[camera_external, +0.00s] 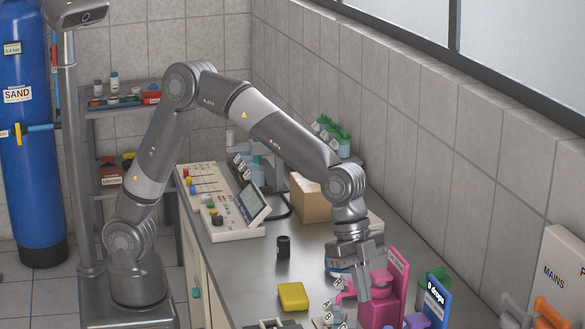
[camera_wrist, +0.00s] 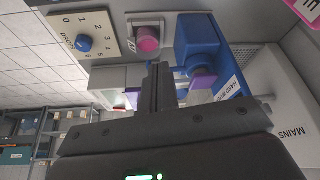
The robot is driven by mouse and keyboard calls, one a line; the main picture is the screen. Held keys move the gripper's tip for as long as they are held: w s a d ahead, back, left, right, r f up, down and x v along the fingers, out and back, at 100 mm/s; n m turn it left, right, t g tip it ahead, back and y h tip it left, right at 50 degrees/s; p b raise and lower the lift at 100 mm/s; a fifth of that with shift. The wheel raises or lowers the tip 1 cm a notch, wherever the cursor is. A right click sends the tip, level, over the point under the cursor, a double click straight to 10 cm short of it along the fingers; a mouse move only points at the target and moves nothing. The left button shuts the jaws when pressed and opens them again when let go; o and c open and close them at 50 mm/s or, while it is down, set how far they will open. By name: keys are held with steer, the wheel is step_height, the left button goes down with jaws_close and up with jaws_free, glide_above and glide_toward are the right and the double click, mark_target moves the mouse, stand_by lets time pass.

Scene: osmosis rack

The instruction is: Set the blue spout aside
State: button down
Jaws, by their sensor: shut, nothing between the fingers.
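A blue part (camera_wrist: 199,42) with a partly readable "HARD" label stands just right of my fingertips in the wrist view. A purple piece (camera_wrist: 203,83) sits below it in that picture. I cannot tell which part is the spout. In the external view a blue panel marked "0 drops" (camera_external: 437,303) stands right of a pink stand (camera_external: 386,303). My gripper (camera_external: 364,292) is low at the pink stand and overlaps it in the picture; contact cannot be told. In the wrist view its fingers (camera_wrist: 160,75) are shut and empty, left of the blue part, with a gap unclear.
A dial plate with a blue knob (camera_wrist: 84,43) and a pink round part (camera_wrist: 148,42) lie ahead in the wrist view. A yellow block (camera_external: 293,296), a black jar (camera_external: 283,246) and a cardboard box (camera_external: 310,200) stand on the bench (camera_external: 245,270). The wall bounds the right.

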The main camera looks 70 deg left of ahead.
steer(key=w+d+f, duration=0.1)
steer(key=d+f, duration=0.2)
steer(key=d, duration=0.2)
steer(key=shift+w+d+f, duration=0.15)
steer(key=shift+w+f, duration=0.05)
steer(key=shift+f, duration=0.05)
